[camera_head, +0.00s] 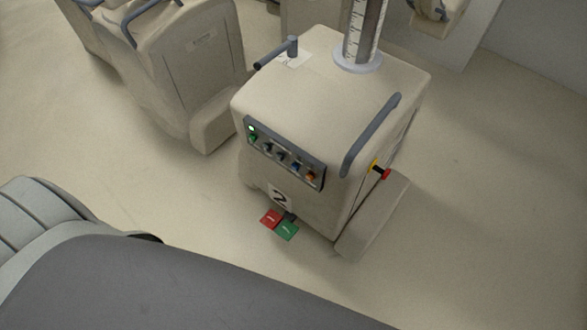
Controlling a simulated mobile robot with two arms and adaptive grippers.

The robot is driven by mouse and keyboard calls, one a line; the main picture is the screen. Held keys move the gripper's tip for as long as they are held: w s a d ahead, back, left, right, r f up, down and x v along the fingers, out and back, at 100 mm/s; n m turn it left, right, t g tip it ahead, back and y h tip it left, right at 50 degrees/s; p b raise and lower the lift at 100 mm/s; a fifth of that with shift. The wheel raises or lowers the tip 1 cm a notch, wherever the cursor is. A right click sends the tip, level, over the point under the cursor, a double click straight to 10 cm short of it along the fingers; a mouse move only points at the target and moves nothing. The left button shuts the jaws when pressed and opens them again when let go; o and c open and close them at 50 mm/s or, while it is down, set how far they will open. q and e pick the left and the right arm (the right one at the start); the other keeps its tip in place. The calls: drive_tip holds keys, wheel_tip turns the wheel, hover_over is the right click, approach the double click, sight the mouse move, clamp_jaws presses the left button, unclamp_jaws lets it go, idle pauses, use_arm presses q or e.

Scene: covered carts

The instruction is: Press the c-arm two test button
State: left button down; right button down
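The beige cart marked 2 (265,95) stands in the middle of the head view. Its front carries a dark control panel (284,155). The panel has a lit pale-green lamp (251,128), a green control below it, several dark switches, a blue control (297,169) and an orange control (310,177). Their labels are too small to read, so I cannot tell which one is the test button. The 2 label (280,198) is below the panel. Neither of my grippers is in view.
Red (271,218) and green (287,231) pedals lie on the floor before the cart. A red-and-yellow knob (380,171) is on its right side. Another beige cart (190,60) stands behind left. Grey surfaces (160,290) fill the lower left. The right floor is clear.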

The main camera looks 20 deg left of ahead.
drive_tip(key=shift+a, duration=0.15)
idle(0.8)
